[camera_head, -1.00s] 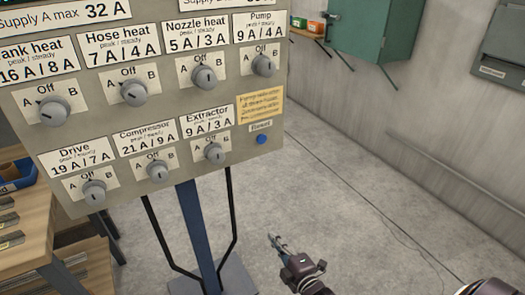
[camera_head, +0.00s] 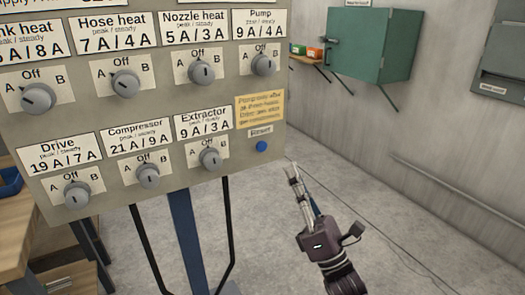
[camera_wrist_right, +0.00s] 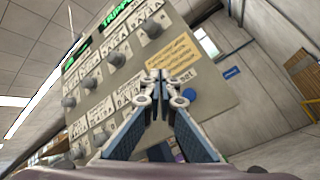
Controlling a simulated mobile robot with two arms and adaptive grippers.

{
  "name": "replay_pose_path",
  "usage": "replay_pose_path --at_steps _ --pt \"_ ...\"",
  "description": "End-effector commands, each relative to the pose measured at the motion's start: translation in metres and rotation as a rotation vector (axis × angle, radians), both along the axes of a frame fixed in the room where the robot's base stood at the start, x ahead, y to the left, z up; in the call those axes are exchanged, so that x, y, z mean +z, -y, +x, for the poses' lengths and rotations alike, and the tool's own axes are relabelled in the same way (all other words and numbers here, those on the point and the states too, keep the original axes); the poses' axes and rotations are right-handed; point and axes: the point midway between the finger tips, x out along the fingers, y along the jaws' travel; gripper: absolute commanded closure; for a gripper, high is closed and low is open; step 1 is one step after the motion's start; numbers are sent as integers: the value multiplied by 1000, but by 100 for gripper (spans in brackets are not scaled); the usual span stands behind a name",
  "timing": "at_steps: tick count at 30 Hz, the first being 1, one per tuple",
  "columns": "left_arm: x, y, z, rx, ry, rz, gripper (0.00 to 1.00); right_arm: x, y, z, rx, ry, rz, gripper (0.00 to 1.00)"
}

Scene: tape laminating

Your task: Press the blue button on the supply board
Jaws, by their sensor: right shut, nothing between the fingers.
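The supply board (camera_head: 150,108) is a grey panel on a blue post, filling the left half of the head view. The blue button (camera_head: 262,146) is a small round cap at the board's lower right, under a "Reset" label; it also shows in the right wrist view (camera_wrist_right: 190,94), just right of the fingers. My right gripper (camera_head: 292,170) is shut and empty. Its fingertips point up, a little right of and below the button in the head view, apart from it there. It also shows in the right wrist view (camera_wrist_right: 160,75) before the board. My left gripper is not in view.
Several rotary knobs, such as the Extractor knob (camera_head: 210,159) and the Pump knob (camera_head: 263,65), stand out from the board. A yellow notice (camera_head: 259,109) is above the button. A green cabinet (camera_head: 370,45) hangs on the far wall. The floor at right is open.

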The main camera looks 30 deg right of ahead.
Motion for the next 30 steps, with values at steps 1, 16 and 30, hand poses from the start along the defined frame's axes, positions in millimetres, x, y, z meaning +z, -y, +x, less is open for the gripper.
replay_pose_path --at_steps 1,16,30 --pt "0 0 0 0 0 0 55 0 0 0 0 0 0 100" --pt "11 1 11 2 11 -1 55 -2 -1 24 1 0 1 100" --pt "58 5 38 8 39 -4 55 -2 -3 81 1 -2 3 100"
